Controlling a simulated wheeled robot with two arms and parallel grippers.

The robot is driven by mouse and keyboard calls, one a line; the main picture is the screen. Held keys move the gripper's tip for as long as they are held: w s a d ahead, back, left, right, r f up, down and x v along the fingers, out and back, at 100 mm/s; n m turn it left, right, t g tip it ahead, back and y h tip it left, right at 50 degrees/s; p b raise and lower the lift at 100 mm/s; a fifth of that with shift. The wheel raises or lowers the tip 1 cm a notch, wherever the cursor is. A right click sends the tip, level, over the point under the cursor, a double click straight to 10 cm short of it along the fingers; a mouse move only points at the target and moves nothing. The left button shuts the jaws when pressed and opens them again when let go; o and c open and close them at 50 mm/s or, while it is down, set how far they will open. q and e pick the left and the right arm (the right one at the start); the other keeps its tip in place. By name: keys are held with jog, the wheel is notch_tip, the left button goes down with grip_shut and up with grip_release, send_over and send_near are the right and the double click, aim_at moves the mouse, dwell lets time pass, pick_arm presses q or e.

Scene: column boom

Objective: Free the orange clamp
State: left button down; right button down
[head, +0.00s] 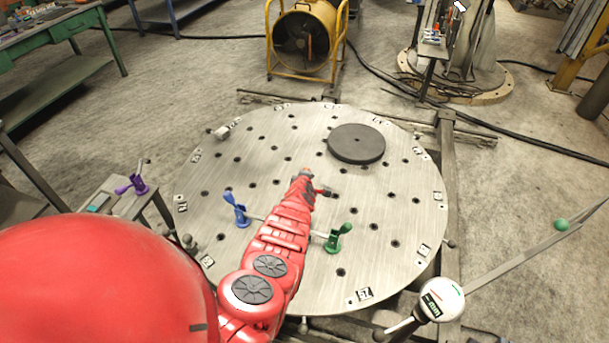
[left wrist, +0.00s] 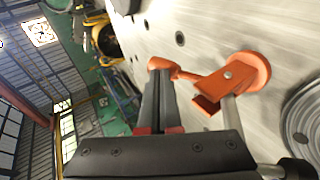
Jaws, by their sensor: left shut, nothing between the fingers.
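The orange clamp (left wrist: 234,82) stands on the perforated round metal table (head: 285,130) and shows in the left wrist view, with a round end, an angled body and a lever pointing toward my fingers. In the head view my red arm seems to hide it. My left gripper (left wrist: 160,76) is shut and empty, its fingertips at the lever's free end; I cannot tell whether they touch. In the head view this gripper (head: 324,191) is small and dark at the arm's end, over the table's middle. My right gripper is not in view.
A blue clamp (head: 237,209) and a green clamp (head: 338,238) stand either side of my arm. A dark disc (head: 356,143) lies at the table's back. A purple clamp (head: 135,179) is on a side stand. A white round gauge (head: 441,300) stands at front right.

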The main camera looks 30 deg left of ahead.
pick_arm(q)
jog(key=shift+w+g, duration=0.1)
jog(key=shift+g, duration=0.2)
dwell(0.4)
dwell(0.4)
